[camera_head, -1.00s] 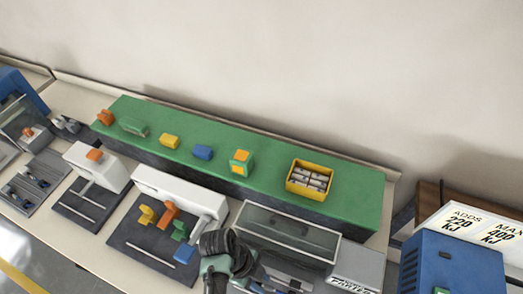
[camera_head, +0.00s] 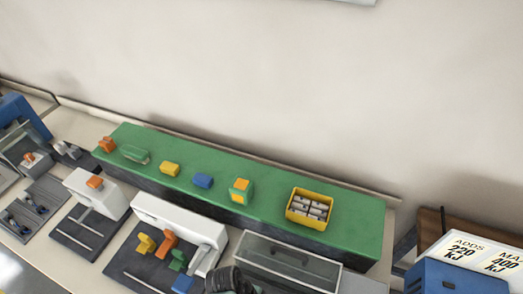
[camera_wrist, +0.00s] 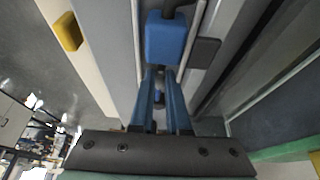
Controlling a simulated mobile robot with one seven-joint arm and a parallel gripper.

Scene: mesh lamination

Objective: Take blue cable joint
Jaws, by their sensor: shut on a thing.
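A blue block, the blue cable joint (camera_wrist: 165,40), shows at the top middle of the wrist view, with a dark cable-like part at its top. My gripper (camera_wrist: 162,73) is shut on its near end with two narrow bluish fingers. A dark piece sits beside the block on its right. In the head view only the dark top of my arm shows at the bottom edge; my fingertips and the held joint are out of sight there.
A white machine (camera_head: 165,214) has coloured levers in front. A glass-lidded case (camera_head: 290,258) stands right of my arm.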

